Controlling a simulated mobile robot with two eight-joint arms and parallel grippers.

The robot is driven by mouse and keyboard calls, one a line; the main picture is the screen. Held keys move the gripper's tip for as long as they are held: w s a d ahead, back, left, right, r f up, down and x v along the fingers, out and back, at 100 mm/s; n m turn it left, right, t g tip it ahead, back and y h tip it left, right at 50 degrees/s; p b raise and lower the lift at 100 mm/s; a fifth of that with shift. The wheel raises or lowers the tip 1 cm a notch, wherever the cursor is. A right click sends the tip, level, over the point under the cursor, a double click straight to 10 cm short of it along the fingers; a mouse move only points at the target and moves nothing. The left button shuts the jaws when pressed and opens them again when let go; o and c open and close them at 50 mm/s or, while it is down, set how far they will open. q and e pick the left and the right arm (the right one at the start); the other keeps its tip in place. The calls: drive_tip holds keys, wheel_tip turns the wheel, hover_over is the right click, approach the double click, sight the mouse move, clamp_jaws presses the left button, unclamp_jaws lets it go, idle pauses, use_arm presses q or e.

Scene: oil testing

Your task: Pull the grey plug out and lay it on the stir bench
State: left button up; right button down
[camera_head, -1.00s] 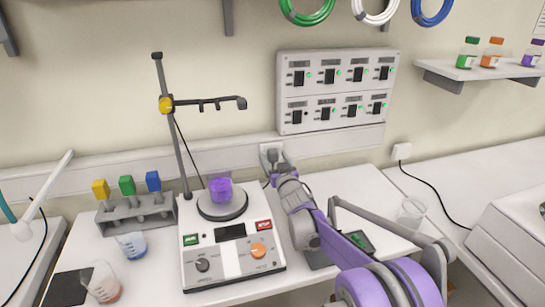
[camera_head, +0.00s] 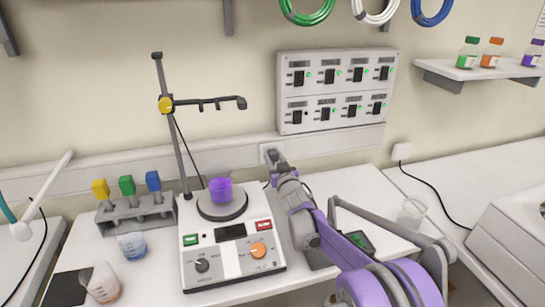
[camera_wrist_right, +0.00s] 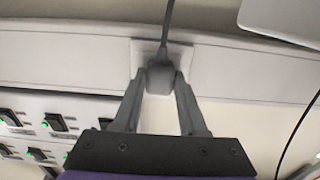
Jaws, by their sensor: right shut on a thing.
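The grey plug (camera_wrist_right: 160,78) is in front of the white wall socket (camera_wrist_right: 145,52) in the right wrist view, with its cable running up the picture. My right gripper (camera_wrist_right: 161,82) is shut on the plug, one finger on each side. I cannot tell whether the plug's pins are still in the socket. In the head view my right gripper (camera_head: 274,160) is at the wall behind the stirrer and largely hides the plug. The stir bench (camera_head: 155,265) is the white top under the stirrer. My left gripper is not in view.
A vial rack (camera_head: 137,218) and beakers are further left. A clear beaker (camera_head: 411,213) is at right. The switch panel (camera_head: 338,90) hangs above.

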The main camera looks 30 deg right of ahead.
drive_tip(key=shift+s, duration=0.1)
drive_tip(key=shift+b+v, duration=0.4)
drive_tip(key=shift+v, duration=2.55)
drive_tip(key=shift+d, duration=0.1)
